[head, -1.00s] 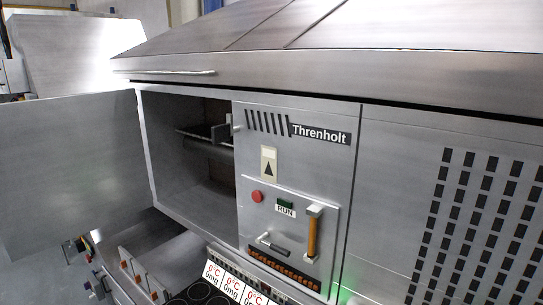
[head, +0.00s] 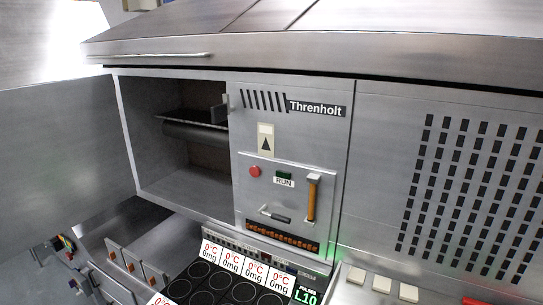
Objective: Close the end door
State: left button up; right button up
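The end door (head: 62,165) is a flat grey metal panel at the left of the head view. It stands wide open, swung out to the left from its hinge edge beside the compartment opening. The open compartment (head: 180,183) is dark inside, with a roller-like bar (head: 195,134) across its upper part. The left edge of the door is cut off by the frame. Neither of my grippers shows in the head view.
The machine front (head: 296,135) labelled Threnholt has an orange-handled lever (head: 312,200) and a red button (head: 254,171). A tray with round black wells (head: 240,291) and small displays (head: 231,260) lies below. A vented panel (head: 470,190) is at right.

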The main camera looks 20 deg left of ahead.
aim_at(64, 158)
jog(key=j+z, duration=0.1)
jog(key=j, duration=0.65)
jog(key=j+z, duration=0.1)
jog(key=j, duration=0.65)
jog(key=j+z, duration=0.1)
jog(key=j, duration=0.65)
jog(key=k+j+z, duration=0.1)
jog(key=j, duration=0.6)
jog(key=k+j+z, duration=0.1)
jog(key=j, duration=0.65)
jog(key=k+j+z, duration=0.1)
jog(key=j, duration=0.65)
jog(key=k+j+z, duration=0.1)
jog(key=j, duration=0.6)
jog(key=k+j+z, duration=0.1)
jog(key=k+j, duration=0.15)
jog(key=j, duration=1.4)
jog(key=j+z, duration=0.15)
jog(key=j, duration=0.8)
jog(key=k, duration=0.05)
